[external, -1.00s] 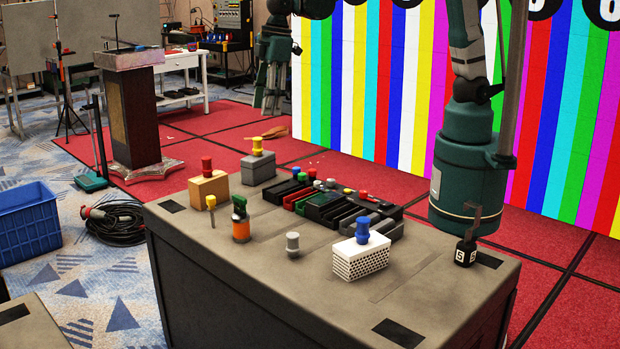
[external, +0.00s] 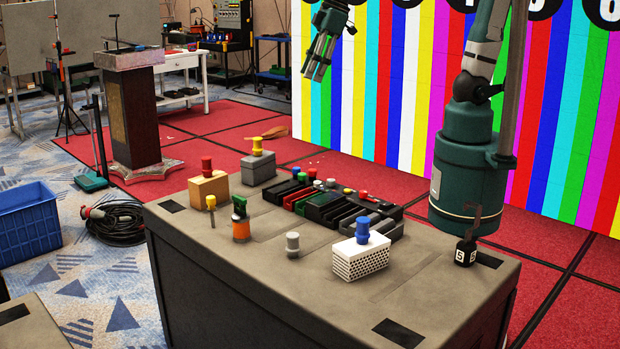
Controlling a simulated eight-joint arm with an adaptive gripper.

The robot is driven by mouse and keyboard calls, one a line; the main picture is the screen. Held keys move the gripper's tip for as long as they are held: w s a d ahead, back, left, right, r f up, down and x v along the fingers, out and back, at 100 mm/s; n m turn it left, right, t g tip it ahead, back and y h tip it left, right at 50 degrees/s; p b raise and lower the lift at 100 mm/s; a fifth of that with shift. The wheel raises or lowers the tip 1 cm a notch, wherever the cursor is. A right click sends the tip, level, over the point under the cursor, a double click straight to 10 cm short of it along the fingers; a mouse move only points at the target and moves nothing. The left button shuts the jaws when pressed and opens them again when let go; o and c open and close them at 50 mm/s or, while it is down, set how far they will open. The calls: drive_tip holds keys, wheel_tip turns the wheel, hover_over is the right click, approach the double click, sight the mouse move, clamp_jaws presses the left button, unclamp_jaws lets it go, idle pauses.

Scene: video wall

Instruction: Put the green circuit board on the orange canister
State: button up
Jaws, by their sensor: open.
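An orange canister (external: 241,231) with a pale band stands upright on the front left part of the grey table. A dark green piece (external: 239,209) with some orange at its top sits at the canister's upper end; I cannot tell whether it is a cap or a separate thing. A thin green piece (external: 303,204) lies among dark slots in the middle of the table; it may be the circuit board, but it is too small to be sure. My gripper (external: 316,72) is open and empty, high above and behind the table, pointing down, apart from everything.
A black slotted rack (external: 352,212) fills the table's middle. Around it stand a tan block (external: 208,188), a grey box (external: 258,169), a small grey cylinder (external: 292,245) and a white perforated block (external: 360,260) with a blue knob. The table's front right is mostly clear.

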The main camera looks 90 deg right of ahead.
drive_tip(key=s+d+f+m+t, duration=0.1)
drive_tip(key=s+d, duration=0.3)
drive_tip(key=s, duration=0.4)
drive_tip(key=s+d+f+m+t, duration=0.1)
drive_tip(key=s+d+m, duration=0.1)
drive_tip(key=s+d, duration=0.3)
drive_tip(key=s, duration=0.3)
drive_tip(key=shift+s+d+f+t+h, duration=0.2)
drive_tip(key=shift+d+t+h, duration=0.1)
drive_tip(key=shift+t, duration=0.1)
